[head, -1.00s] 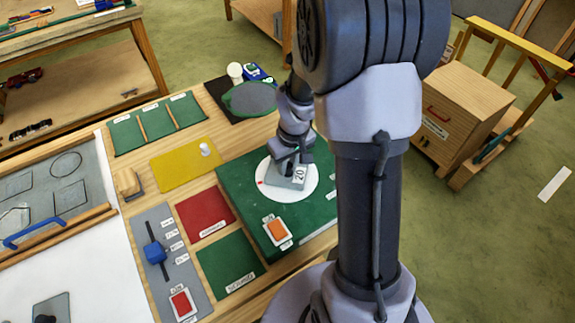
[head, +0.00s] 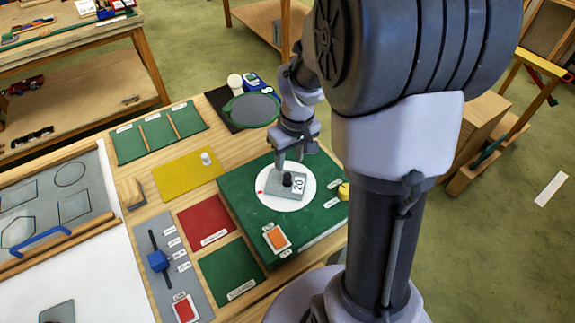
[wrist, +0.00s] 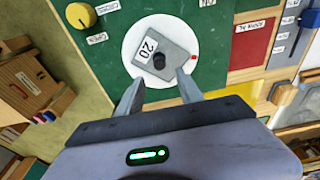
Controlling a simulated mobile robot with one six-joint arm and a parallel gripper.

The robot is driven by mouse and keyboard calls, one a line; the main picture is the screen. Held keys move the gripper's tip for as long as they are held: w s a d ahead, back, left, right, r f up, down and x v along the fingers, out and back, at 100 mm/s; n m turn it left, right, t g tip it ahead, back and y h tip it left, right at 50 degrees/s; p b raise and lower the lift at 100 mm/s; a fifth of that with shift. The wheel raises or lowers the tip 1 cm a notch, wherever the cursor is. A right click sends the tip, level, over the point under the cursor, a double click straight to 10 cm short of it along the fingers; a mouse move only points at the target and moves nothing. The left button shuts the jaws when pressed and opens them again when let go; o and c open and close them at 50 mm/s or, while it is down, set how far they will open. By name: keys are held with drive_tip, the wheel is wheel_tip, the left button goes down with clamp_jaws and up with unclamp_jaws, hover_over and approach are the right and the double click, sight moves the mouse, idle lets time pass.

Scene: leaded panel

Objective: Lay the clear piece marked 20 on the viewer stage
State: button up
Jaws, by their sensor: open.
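The clear piece marked 20 (head: 287,187) is a greyish plate with a dark knob and a white "20" label. It lies on the white round stage (head: 266,197) of the green viewer board (head: 236,205). In the wrist view the piece (wrist: 176,50) lies within the white disc (wrist: 134,44), its knob upward. My gripper (head: 290,163) is above and behind the knob in the head view. In the wrist view its two fingers (wrist: 158,88) are spread apart with nothing between them, and the knob stands clear beyond the tips.
An orange button (head: 276,238) and a yellow knob (head: 343,191) sit on the green board. A green-rimmed round lens (head: 252,110) stands behind it. Red (head: 206,222) and yellow (head: 180,172) mats lie to the left, with a blue slider (head: 157,261) nearby.

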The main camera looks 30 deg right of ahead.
drive_tip(key=s+a+r+m+t, duration=0.2)
drive_tip(key=s+a+r, duration=0.3)
drive_tip(key=a+r, duration=0.5)
drive_tip(key=s+a+r+m+t+y, duration=0.1)
drive_tip(key=s+a+r, duration=0.2)
drive_tip(key=s, duration=0.3)
drive_tip(key=s+a+r+m+t+y, duration=0.1)
drive_tip(key=s+a+r+m, duration=0.15)
drive_tip(key=s+a, duration=0.2)
wheel_tip(320, 180, down, 10)
drive_tip(key=b, duration=1)
drive_tip(key=shift+s+d+r+n, duration=0.15)
drive_tip(key=shift+d+n, duration=0.2)
drive_tip(key=shift+d, duration=0.1)
